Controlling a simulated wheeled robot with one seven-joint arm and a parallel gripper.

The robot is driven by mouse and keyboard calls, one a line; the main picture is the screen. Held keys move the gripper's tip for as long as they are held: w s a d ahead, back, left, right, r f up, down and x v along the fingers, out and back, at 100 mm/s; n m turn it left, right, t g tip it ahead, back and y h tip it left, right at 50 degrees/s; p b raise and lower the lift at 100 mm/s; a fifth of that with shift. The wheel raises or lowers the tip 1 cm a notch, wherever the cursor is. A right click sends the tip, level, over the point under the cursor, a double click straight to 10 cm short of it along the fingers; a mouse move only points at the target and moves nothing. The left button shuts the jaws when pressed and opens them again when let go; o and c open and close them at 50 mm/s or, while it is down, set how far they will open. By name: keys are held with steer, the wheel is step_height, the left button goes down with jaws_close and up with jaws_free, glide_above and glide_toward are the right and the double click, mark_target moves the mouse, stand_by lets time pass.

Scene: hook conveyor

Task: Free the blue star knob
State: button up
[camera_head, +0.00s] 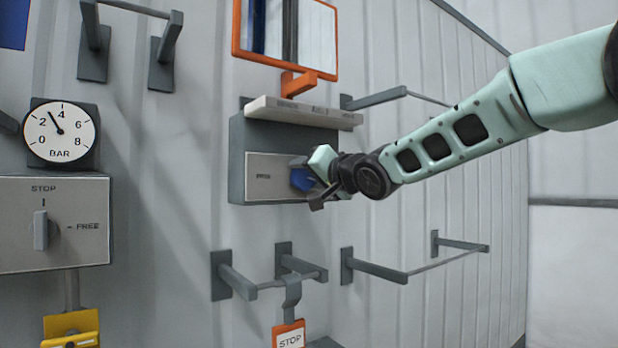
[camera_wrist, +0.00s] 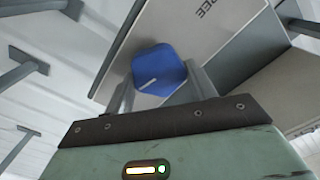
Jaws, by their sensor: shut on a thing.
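The blue star knob (camera_head: 301,180) sits on the grey front plate (camera_head: 260,178) of a dark grey box on the wall. In the wrist view, the knob (camera_wrist: 158,70) shows a blunt, many-sided blue face with a short white line near its lower edge. My gripper (camera_head: 315,180) is at the knob from the right, its fingers on either side of it. In the wrist view, my gripper (camera_wrist: 162,88) is shut on the knob. The plate lettering "FREE" shows beyond the knob in the wrist view; in the head view my gripper hides the plate's right part.
A pale shelf (camera_head: 303,112) juts out just above the box, with an orange-framed mirror (camera_head: 312,45) over it. Grey rails (camera_head: 380,98) stick out at right and below. A STOP tag (camera_head: 289,336) hangs below. A gauge (camera_head: 61,133) and a STOP/FREE switch box (camera_head: 85,225) are left.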

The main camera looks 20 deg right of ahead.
steer(key=n+b, duration=0.1)
steer(key=n, duration=0.3)
steer(key=shift+a+n, duration=0.1)
steer(key=shift+n, duration=0.2)
steer(key=n+b, duration=0.1)
steer(key=n, duration=0.3)
steer(key=shift+s+a+n, duration=0.1)
steer(key=shift+a+n, duration=0.05)
steer(key=shift+n, duration=0.15)
steer(key=n+b, duration=0.2)
steer(key=n, duration=0.3)
steer(key=shift+a+f, duration=0.15)
steer(key=shift+n+b, duration=0.65)
steer(key=shift+n, duration=1.45)
steer(key=o, duration=1)
steer(key=shift+s, duration=0.1)
steer(key=shift+s, duration=0.1)
